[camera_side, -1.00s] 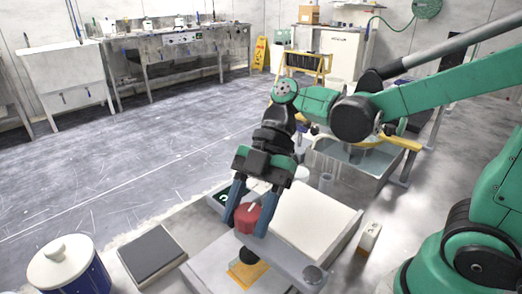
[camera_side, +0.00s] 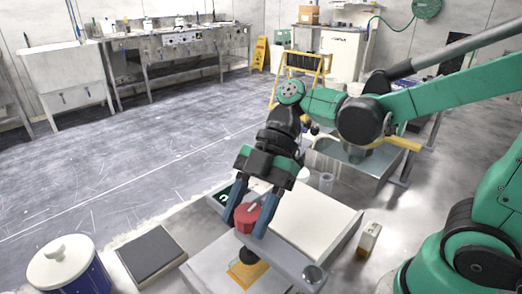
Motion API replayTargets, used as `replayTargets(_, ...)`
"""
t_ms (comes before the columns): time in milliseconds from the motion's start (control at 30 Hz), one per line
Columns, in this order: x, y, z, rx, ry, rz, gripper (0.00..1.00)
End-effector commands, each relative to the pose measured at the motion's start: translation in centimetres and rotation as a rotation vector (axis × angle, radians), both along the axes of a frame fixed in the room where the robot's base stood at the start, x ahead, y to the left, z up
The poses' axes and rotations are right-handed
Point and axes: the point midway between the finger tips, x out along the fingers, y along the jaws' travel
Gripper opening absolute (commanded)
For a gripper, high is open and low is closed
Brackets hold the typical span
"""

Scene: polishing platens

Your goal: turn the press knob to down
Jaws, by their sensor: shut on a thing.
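The press knob (camera_side: 247,217) is red with a pale pointer bar on its top. It sits on the grey press arm (camera_side: 281,255), above a round dark piece on a yellow pad (camera_side: 247,272). My gripper (camera_side: 249,224) points down over the knob, with one blue finger on each side of it, and is shut on it. The pointer bar slants up toward the right in the picture. The knob's lower edge is partly hidden by the fingers. I cannot read any position marks around it.
A white flat-topped block (camera_side: 312,222) stands right of the press. A dark flat pad (camera_side: 150,252) and a white-lidded blue canister (camera_side: 68,268) are at the lower left. A small pale bottle (camera_side: 369,238) stands at the right. The floor behind is open.

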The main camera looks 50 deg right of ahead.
Motion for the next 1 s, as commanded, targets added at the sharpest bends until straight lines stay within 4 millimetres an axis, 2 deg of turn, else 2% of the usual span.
replayTargets(267, -0.06, -0.04, 0.03, 0.001, 0.000, -0.202, 0.00)
replayTargets(1000, -0.03, 0.07, 0.02, 0.002, -0.005, -0.897, 0.00)
